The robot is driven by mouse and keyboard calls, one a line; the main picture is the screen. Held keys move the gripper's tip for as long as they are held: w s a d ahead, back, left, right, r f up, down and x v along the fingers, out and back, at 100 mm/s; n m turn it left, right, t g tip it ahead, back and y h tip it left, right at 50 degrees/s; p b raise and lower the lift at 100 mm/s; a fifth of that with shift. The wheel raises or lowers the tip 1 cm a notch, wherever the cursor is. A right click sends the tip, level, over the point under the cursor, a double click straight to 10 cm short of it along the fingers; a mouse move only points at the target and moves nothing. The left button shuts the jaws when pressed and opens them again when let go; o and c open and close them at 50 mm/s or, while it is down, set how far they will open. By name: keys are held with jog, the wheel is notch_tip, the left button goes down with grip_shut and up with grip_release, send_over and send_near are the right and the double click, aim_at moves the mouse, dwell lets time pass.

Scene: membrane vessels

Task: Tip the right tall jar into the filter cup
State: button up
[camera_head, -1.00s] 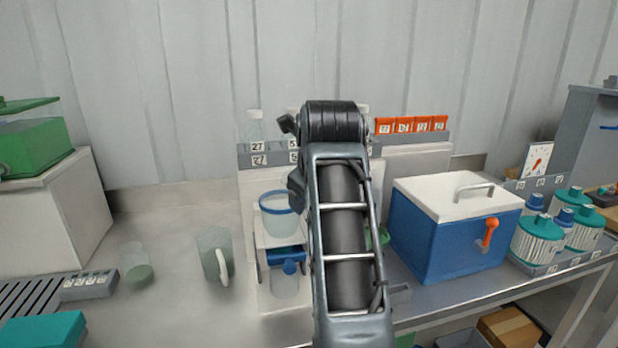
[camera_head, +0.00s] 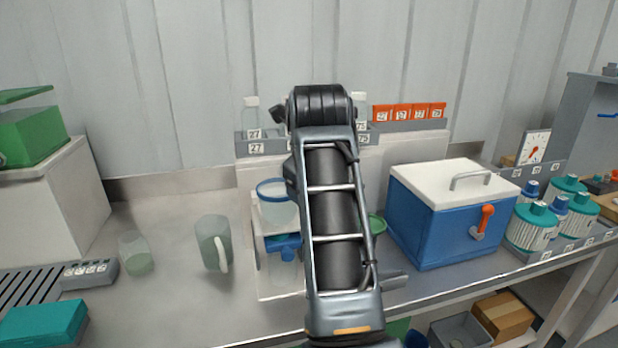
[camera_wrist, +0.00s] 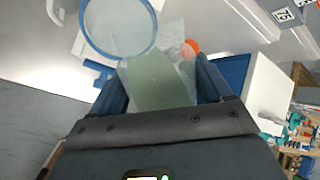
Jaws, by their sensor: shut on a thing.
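The filter cup (camera_head: 278,207) is clear with a blue rim and sits on a white stand, left of my arm. It also shows at the top of the wrist view (camera_wrist: 118,28). My gripper (camera_wrist: 158,78) is shut on a translucent jar with pale green contents (camera_wrist: 160,84), which I take to be the right tall jar. The jar lies between the two blue fingers, close beside the cup's rim in the wrist view. Its exact tilt and whether it touches the rim cannot be told. In the head view, my arm hides the gripper and the jar.
A handled jug (camera_head: 210,240) and a small beaker (camera_head: 134,256) stand on the left. A shelf behind holds a bottle marked 27 (camera_head: 251,116) and another bottle (camera_head: 361,106). A blue cooler (camera_head: 440,225) stands right. The bench between beaker and jug is clear.

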jog(key=shift+r+n+g+h, duration=0.1)
jog(key=shift+n+g+h, duration=0.25)
jog(key=shift+h, duration=0.45)
jog(key=shift+a, duration=0.1)
jog(key=shift+w+a+r+n+g+h, duration=0.25)
jog(key=shift+w+a+r+g+h, duration=0.25)
jog(key=shift+a+h, duration=0.2)
jog(key=shift+a+r, duration=0.1)
jog(key=shift+r, duration=0.05)
jog(key=shift+w+a+r+n+g+h, duration=0.15)
jog(key=shift+r+n+g+h, duration=0.2)
jog(key=shift+g+h, duration=0.3)
jog(key=shift+w+a+r+n+g+h, duration=0.15)
jog(key=shift+r+h, duration=0.1)
jog(key=shift+h, duration=0.25)
jog(key=shift+s+a+r+n+g+h, duration=0.1)
jog(key=shift+a+r+g+h, duration=0.1)
jog(key=shift+h, duration=0.25)
